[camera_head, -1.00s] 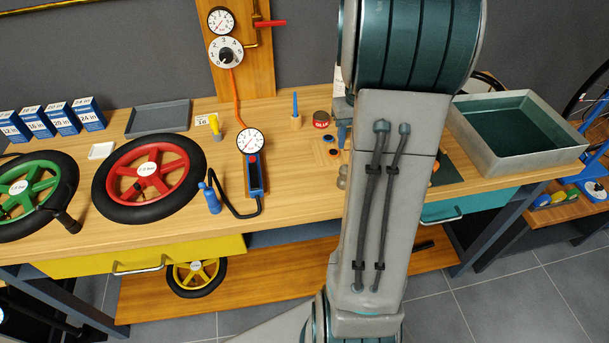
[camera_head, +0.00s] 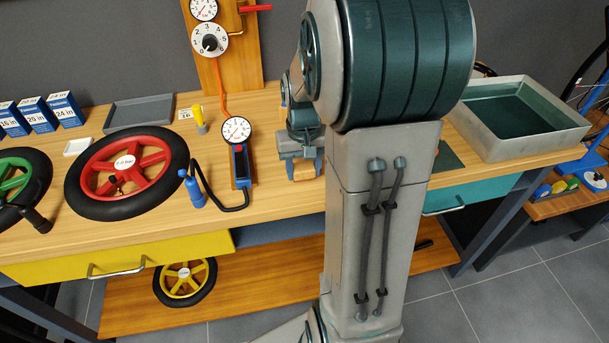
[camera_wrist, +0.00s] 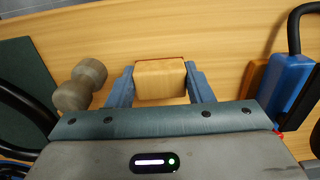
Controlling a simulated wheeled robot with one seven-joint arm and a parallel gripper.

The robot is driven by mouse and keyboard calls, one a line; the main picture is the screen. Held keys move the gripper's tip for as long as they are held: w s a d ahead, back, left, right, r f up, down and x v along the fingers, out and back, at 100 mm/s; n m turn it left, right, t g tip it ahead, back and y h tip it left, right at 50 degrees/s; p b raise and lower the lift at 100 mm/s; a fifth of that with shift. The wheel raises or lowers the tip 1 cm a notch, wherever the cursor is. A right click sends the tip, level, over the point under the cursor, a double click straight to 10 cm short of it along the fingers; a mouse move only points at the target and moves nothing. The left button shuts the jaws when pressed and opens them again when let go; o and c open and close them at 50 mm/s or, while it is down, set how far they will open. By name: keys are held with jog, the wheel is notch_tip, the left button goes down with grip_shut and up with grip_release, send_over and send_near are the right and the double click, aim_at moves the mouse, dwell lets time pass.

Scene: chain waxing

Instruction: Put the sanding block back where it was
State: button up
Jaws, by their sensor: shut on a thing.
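The sanding block (camera_wrist: 160,80) is a light wooden block with a thin reddish edge. In the wrist view it sits between the two blue fingers of my gripper (camera_wrist: 161,88), which is shut on it. In the head view my gripper (camera_head: 300,165) points down over the workbench (camera_head: 270,212), right of the pressure gauge tool.
A grey dumbbell-shaped piece (camera_wrist: 80,85) stands close left of my gripper in the wrist view, beside a dark green mat (camera_wrist: 25,85). The blue gauge tool (camera_head: 241,165) with its black hose is close on the other side. A metal tray (camera_head: 525,115) stands at the right.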

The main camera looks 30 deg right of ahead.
aim_at(304, 167)
jog(key=shift+f, duration=0.45)
jog(key=shift+f, duration=0.15)
jog(key=o, duration=1)
notch_tip(304, 167, up, 11)
jog(key=s+a+f+n+t, duration=0.1)
jog(key=s+a, duration=0.3)
jog(key=s+a+n+t, duration=0.1)
jog(key=s+a, duration=0.3)
jog(key=s+a+f+n, duration=0.1)
jog(key=s+a, duration=0.2)
jog(key=s, duration=0.1)
jog(key=shift+a+f+t, duration=0.35)
jog(key=shift+a+t, duration=0.05)
